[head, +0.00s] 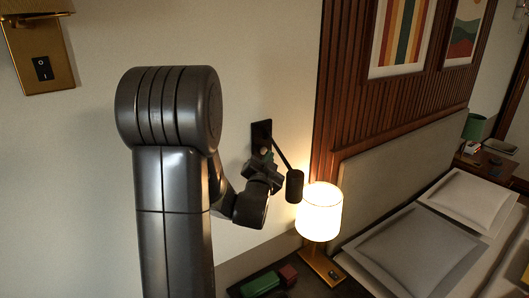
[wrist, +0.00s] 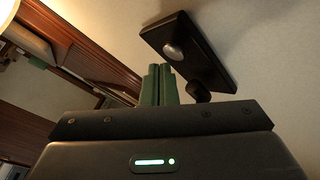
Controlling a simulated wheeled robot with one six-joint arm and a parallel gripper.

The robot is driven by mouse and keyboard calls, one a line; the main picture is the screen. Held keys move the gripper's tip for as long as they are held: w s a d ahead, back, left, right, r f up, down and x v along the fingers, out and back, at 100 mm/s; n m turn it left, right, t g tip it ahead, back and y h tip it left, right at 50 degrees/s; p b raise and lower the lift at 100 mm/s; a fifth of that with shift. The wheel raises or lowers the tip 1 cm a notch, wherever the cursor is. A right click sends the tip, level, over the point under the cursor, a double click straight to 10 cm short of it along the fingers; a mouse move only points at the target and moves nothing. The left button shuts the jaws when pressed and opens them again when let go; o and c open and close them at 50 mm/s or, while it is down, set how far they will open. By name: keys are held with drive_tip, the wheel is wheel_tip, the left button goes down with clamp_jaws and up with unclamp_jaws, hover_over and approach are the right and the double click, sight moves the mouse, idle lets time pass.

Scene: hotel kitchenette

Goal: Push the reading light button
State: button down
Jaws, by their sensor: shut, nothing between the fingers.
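The reading light is fixed to the wall by a black plate (head: 261,128), with a thin arm down to a dark cylindrical lamp head (head: 294,186). In the wrist view the black plate (wrist: 205,62) is tilted across the upper right and carries a round silver button (wrist: 173,53). A dark round part (wrist: 197,91) stands lower on the plate, partly hidden by my gripper body. My gripper (wrist: 160,72) is shut and empty, its green fingers together. The tips appear just below the button; I cannot tell whether they touch. In the head view my gripper (head: 264,159) is just below the plate.
A lit table lamp (head: 320,212) stands on the bedside table, right of my arm. A green and a red item lie there too. A brass wall fixture with a black rocker switch (head: 42,68) is at upper left. The bed is at right.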

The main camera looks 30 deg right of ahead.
drive_tip(key=shift+w, duration=0.15)
drive_tip(key=shift+w+b, duration=0.3)
drive_tip(key=shift+b, duration=0.15)
drive_tip(key=shift+w, duration=0.15)
drive_tip(key=shift+b, duration=0.35)
drive_tip(key=shift+s+b, duration=0.5)
drive_tip(key=shift+s, duration=0.1)
drive_tip(key=s+b, duration=0.3)
drive_tip(key=s, duration=0.3)
drive_tip(key=shift+d, duration=0.25)
